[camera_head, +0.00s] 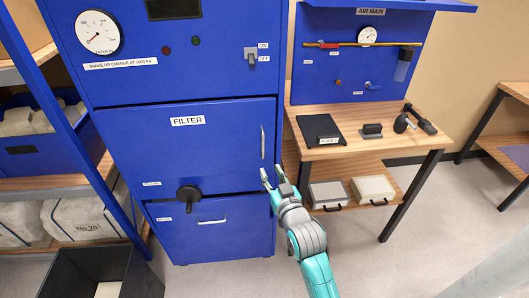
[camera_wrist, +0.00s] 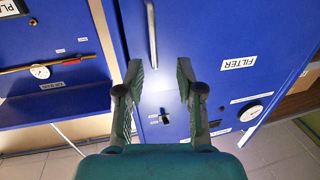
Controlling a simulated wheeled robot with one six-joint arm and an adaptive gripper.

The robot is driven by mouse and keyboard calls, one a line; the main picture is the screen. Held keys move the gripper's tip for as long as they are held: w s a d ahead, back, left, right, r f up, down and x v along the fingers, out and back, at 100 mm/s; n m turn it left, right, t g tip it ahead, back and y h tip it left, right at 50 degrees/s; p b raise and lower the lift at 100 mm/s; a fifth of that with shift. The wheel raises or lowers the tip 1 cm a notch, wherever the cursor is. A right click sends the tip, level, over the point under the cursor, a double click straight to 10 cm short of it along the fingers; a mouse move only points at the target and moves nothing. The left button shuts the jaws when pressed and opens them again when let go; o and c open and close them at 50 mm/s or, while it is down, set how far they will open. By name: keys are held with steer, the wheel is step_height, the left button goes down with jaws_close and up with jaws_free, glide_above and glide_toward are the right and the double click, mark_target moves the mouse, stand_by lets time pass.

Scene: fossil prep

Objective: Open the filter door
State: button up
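The filter door (camera_head: 215,150) is a blue panel with a "FILTER" label on the cabinet front, and it looks closed. Its slim vertical metal handle (camera_head: 263,142) is near the door's right edge. My gripper (camera_head: 270,177) is open and empty, just below the handle in the head view. In the wrist view, which is upside down, my gripper (camera_wrist: 158,69) has its fingers spread, and one end of the handle (camera_wrist: 152,35) shows between the fingertips, nearer the left one. I see no contact; the depth gap is hard to tell. The door (camera_wrist: 225,35) shows its label there.
A black knob (camera_head: 187,194) sits at the door's lower edge, above a drawer handle (camera_head: 212,221). A wooden bench (camera_head: 345,150) stands close at right. An on/off switch (camera_head: 251,54) and gauge (camera_head: 99,33) are above. A dark bin (camera_head: 100,272) stands at front left.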

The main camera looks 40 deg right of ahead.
mark_target(263, 145)
steer(key=x, duration=0.4)
steer(key=r+x, duration=0.1)
steer(key=x, duration=0.3)
steer(key=d+r+x, duration=0.1)
steer(key=x, duration=0.3)
steer(key=shift+s, duration=0.25)
jaws_close()
